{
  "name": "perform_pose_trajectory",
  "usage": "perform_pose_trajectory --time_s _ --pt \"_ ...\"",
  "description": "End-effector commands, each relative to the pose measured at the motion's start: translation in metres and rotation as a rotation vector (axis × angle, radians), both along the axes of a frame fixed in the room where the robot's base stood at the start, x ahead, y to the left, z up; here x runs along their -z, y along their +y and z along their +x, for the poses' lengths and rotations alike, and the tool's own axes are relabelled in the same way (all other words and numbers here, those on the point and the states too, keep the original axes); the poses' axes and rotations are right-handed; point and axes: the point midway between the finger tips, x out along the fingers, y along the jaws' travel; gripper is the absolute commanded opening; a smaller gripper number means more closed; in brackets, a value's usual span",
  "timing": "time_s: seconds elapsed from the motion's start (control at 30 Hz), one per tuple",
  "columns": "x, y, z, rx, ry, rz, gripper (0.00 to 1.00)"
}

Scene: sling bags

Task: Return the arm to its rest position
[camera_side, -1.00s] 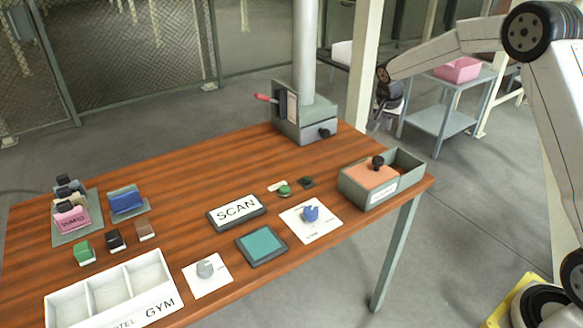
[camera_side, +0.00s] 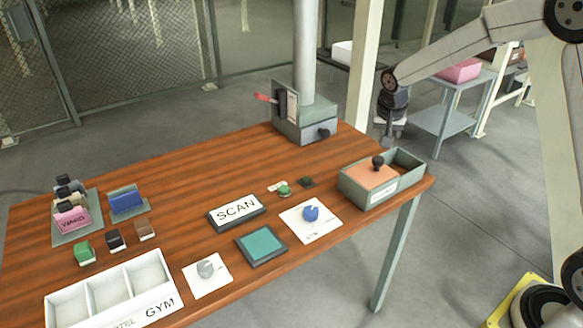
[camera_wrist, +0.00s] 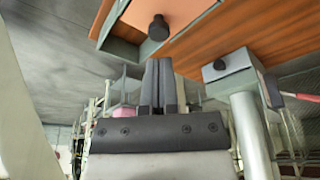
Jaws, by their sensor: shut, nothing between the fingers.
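My gripper (camera_side: 388,138) hangs from my arm just beyond the right end of the wooden table, behind the grey box with the orange top. It points downward, clear of the table and apart from everything. In the wrist view my gripper (camera_wrist: 159,64) shows its two dark fingers pressed together with nothing between them.
The table (camera_side: 180,190) carries a SCAN block (camera_side: 237,211), a white GYM tray (camera_side: 115,290), sling bags (camera_side: 72,217) and a grey box (camera_side: 353,190) with a black knob. A grey post machine (camera_side: 305,120) stands at the back. A side table (camera_side: 440,120) is behind my gripper.

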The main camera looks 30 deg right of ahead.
Motion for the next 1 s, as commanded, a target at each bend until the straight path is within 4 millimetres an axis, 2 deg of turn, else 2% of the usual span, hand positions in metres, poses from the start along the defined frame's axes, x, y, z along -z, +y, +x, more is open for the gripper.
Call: perform_pose_trajectory --time_s 0.03,0.3,0.6,0.8,1.0 --pt "0.000 0.011 -0.011 -0.051 0.005 0.006 0.00" --pt "0.010 0.059 -0.070 -0.315 0.027 0.031 0.00" --pt "0.025 0.099 -0.145 -0.588 0.037 0.037 0.00" --pt "0.034 0.114 -0.184 -0.717 0.039 0.033 0.00" --pt "0.037 0.118 -0.199 -0.767 0.040 0.029 0.00"
